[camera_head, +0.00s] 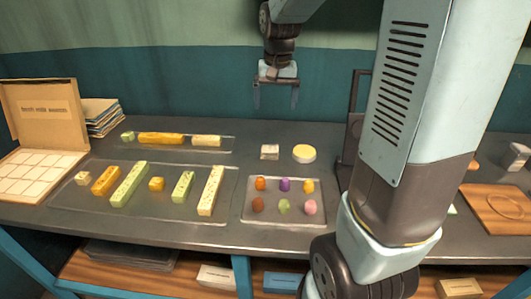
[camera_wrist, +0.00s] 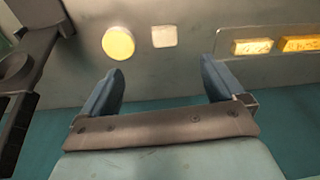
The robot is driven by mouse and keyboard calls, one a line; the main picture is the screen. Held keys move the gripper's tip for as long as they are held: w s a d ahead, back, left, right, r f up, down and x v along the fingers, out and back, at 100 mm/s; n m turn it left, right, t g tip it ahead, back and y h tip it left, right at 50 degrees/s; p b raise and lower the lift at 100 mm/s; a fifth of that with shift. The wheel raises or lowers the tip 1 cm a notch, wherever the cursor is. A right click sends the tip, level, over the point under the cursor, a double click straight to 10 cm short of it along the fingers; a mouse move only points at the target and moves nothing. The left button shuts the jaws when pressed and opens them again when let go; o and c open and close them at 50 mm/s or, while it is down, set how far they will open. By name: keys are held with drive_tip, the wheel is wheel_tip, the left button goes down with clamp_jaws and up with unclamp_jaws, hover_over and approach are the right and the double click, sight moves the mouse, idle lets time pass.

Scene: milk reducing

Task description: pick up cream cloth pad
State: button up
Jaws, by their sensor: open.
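The small square cream pad (camera_head: 269,151) lies on the dark table, left of a round yellow disc (camera_head: 304,153). In the wrist view the pad (camera_wrist: 164,36) is a pale square, with the yellow disc (camera_wrist: 118,43) to its left. My gripper (camera_head: 276,102) hangs pointing down above the back of the table, with its two fingers apart and nothing between them. In the wrist view the pad shows beyond the open fingertips (camera_wrist: 161,70), roughly between them sideways and not touched.
A tray of coloured lumps (camera_head: 246,213) lies in front of the pad. Clear trays with yellow and green bars (camera_head: 150,210) lie to the left. A dark upright frame (camera_head: 356,95) stands to the right, partly behind my arm. Table around the pad is bare.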

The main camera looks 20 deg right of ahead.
drive_tip(key=g, duration=0.1)
hover_over(269, 148)
wheel_tip(269, 148, down, 5)
drive_tip(key=shift+m, duration=0.5)
wheel_tip(269, 148, down, 14)
drive_tip(key=shift+f, duration=0.25)
drive_tip(key=c, duration=1.1)
